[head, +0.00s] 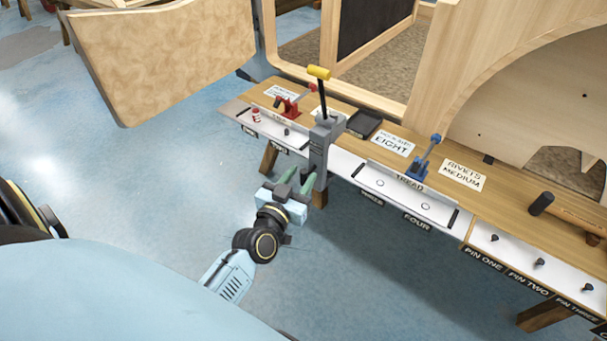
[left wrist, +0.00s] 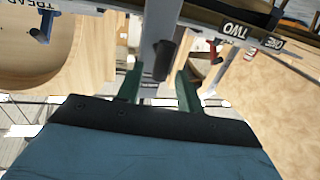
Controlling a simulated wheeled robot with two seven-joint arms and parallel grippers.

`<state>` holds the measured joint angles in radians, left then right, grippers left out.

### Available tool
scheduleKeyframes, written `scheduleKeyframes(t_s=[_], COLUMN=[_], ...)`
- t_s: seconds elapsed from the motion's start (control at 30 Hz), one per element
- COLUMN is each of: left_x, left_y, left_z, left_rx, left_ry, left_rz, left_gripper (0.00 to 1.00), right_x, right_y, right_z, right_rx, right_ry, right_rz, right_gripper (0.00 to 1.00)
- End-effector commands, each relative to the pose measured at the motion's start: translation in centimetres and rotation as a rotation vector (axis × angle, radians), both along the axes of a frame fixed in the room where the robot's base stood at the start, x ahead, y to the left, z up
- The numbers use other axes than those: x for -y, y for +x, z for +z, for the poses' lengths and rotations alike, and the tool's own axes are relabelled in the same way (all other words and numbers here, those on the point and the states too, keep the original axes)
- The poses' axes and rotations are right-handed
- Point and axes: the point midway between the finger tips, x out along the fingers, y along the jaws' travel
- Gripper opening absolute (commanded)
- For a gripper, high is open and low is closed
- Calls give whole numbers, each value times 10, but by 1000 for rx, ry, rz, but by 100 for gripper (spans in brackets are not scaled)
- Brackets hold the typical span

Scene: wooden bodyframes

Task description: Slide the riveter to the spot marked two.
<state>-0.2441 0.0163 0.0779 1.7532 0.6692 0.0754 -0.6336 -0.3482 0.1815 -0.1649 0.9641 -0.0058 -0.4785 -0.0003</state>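The riveter (head: 321,145) is an upright grey tool with a black lever and yellow grip, standing at the front edge of the bench. It stands to the right of the label TWO (head: 280,151), between it and the label THREE. In the left wrist view the riveter's grey post (left wrist: 157,28) rises ahead, and the label TWO (left wrist: 232,30) is to its right. My left gripper (head: 295,184) is low in front of the riveter. Its green fingers (left wrist: 160,90) are apart, with the lower post showing in the gap; contact cannot be told. My right gripper is out of view.
The bench carries a red clamp tool (head: 289,101), a black tray (head: 364,123), a blue clamp tool (head: 424,158) and a hammer (head: 565,212). Pins stand at the right end. A curved wooden panel (head: 165,60) is behind left. The blue floor before the bench is clear.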

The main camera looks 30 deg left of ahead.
Motion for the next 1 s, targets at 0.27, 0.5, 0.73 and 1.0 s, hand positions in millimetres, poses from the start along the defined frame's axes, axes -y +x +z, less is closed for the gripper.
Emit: scheduleKeyframes(t_s=[0.27,0.5,0.73,1.0], left_x=[-3,-3,-3,-3], left_y=[21,22,22,22], left_z=[0,0,0,0], left_rx=[-1,-1,-1,-1], left_ry=[0,0,0,0], left_rz=[1,0,0,0], left_gripper=[37,37,9,0], right_x=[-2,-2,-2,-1], right_y=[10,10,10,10], right_z=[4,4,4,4], right_rx=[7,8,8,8], right_ry=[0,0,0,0], right_rz=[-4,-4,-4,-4], right_gripper=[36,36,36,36])
